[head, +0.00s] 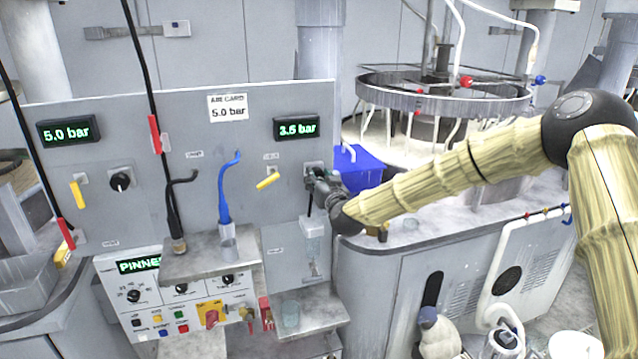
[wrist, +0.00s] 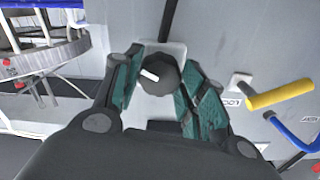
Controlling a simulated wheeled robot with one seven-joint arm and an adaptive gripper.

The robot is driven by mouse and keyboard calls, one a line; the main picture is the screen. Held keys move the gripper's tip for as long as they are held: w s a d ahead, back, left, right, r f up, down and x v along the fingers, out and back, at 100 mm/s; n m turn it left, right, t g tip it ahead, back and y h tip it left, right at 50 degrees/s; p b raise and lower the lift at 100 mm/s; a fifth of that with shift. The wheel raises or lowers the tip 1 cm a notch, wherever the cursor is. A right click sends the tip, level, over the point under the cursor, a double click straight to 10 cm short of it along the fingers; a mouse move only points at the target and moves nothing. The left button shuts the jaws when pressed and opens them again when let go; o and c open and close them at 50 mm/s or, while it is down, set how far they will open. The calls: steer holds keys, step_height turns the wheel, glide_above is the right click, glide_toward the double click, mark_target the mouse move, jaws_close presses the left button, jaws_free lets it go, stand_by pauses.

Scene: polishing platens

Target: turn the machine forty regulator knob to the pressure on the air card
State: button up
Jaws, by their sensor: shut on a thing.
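A round black regulator knob (wrist: 158,75) with a white pointer mark sits on a light plate in the wrist view. The pointer tilts toward the upper left there. My gripper (wrist: 156,88) has its green-padded fingers on either side of this knob and is shut on it. In the head view my gripper (head: 319,181) reaches the panel below the right display (head: 297,128), which reads about 3.5 bar, and mostly hides the knob. The air card (head: 228,108) reads 5.0 bar. No machine number is legible by the knob.
A left display (head: 68,131) reads 5.0 bar, with another black knob (head: 121,181) below it. A yellow lever (head: 268,181) and a blue hose (head: 225,190) are left of my gripper. A blue bin (head: 358,166) stands behind it at the right.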

steer(key=m+b, duration=1.2)
steer(key=b, duration=0.3)
steer(key=shift+m, duration=0.3)
steer(key=o, duration=1)
steer(key=shift+d, duration=0.1)
steer(key=shift+o, duration=0.2)
steer(key=shift+s, duration=0.15)
